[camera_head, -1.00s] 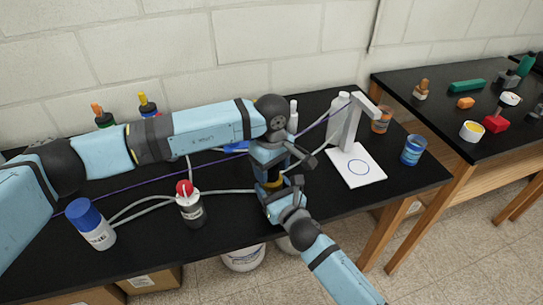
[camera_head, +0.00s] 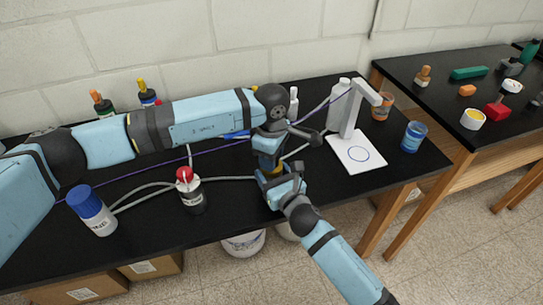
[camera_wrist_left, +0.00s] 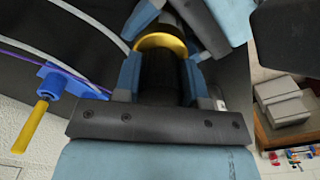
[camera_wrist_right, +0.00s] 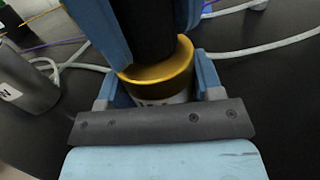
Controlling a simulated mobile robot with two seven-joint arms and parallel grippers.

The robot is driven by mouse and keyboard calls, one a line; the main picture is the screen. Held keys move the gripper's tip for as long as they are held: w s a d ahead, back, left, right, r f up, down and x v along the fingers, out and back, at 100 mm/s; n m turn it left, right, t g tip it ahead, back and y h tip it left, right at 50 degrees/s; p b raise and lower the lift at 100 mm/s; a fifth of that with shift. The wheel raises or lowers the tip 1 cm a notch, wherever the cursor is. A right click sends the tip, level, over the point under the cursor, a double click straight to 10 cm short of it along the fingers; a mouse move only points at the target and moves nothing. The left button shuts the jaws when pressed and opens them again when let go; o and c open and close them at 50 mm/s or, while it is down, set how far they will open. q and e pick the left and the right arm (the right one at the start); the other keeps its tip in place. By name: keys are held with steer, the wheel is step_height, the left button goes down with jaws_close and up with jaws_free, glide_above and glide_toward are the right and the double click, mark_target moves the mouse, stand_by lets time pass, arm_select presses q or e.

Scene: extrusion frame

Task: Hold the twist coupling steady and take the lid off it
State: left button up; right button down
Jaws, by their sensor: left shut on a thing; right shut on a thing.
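The twist coupling has a black cylindrical upper part, the lid (camera_wrist_right: 155,35), above a lower body with a yellow collar (camera_wrist_right: 160,72). My left gripper (camera_wrist_left: 160,75) is shut on the black part from above; the yellow collar shows beyond its fingertips (camera_wrist_left: 162,42). My right gripper (camera_wrist_right: 155,85) is shut on the lower body, below the collar. In the right wrist view some of the collar's inner wall shows beside the black part; whether the two parts are fully apart cannot be told.
A red-capped bottle (camera_head: 190,195) and a blue-capped bottle (camera_head: 91,210) stand left on the black table (camera_head: 230,215). Grey and purple cables run near the grippers. A white stand (camera_head: 352,120), a white sheet (camera_head: 345,163) and a blue jar (camera_head: 413,137) are at right.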

arm_select(q)
steer(key=n, duration=0.4)
steer(key=shift+n, duration=0.4)
steer(key=n, duration=0.8)
steer(key=shift+n, duration=0.4)
steer(key=n, duration=0.3)
steer(key=shift+r, duration=0.2)
steer(key=shift+r, duration=0.95)
